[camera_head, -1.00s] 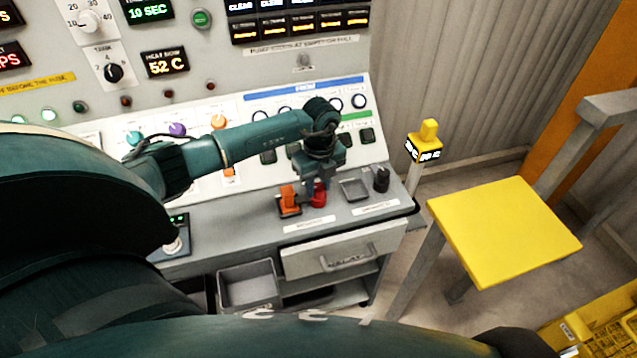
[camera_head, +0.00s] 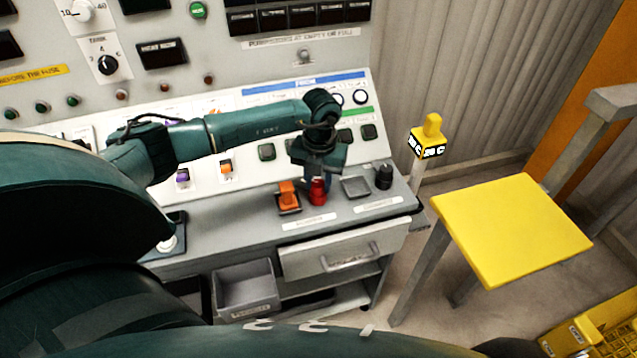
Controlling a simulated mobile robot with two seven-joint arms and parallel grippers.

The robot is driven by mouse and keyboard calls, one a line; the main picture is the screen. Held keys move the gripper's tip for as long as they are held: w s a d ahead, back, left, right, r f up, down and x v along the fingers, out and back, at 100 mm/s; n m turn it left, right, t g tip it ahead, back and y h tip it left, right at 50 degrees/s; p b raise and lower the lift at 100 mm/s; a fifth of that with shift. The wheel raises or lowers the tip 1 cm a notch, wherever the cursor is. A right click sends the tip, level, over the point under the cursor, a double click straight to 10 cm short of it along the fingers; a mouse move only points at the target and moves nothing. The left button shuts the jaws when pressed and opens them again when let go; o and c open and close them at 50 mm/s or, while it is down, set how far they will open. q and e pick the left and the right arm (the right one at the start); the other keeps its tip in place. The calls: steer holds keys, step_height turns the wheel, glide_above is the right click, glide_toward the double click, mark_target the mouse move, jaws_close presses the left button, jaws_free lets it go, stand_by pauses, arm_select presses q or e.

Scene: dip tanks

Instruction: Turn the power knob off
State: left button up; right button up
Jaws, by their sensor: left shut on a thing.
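The red power knob (camera_head: 317,194) stands on the grey ledge at the front of the control panel. An orange switch (camera_head: 288,195) is just left of it. My left gripper (camera_head: 317,177) comes down from above and is shut on the red knob. The fingers hide the knob's upper part, so I cannot read which way it points. The panel's displays (camera_head: 162,53) are dark and its small lamps are unlit. My right gripper is not in view.
On the ledge, a shallow square tray (camera_head: 356,187) and a black knob (camera_head: 384,177) lie right of the red knob. A drawer (camera_head: 342,250) and an open grey bin (camera_head: 246,290) are below. A yellow-topped stool (camera_head: 512,228) stands to the right.

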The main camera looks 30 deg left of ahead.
arm_select(q)
steer(key=m+b, duration=0.1)
steer(key=m, duration=0.2)
steer(key=shift+m+b, duration=0.7)
steer(key=shift+m, duration=0.5)
steer(key=shift+m+b, duration=0.5)
steer(key=shift+m, duration=1)
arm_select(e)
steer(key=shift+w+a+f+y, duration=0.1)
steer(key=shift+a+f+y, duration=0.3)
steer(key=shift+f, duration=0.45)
arm_select(q)
steer(key=shift+r, duration=0.1)
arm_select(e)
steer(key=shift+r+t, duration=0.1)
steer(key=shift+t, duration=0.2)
arm_select(q)
steer(key=o, duration=1)
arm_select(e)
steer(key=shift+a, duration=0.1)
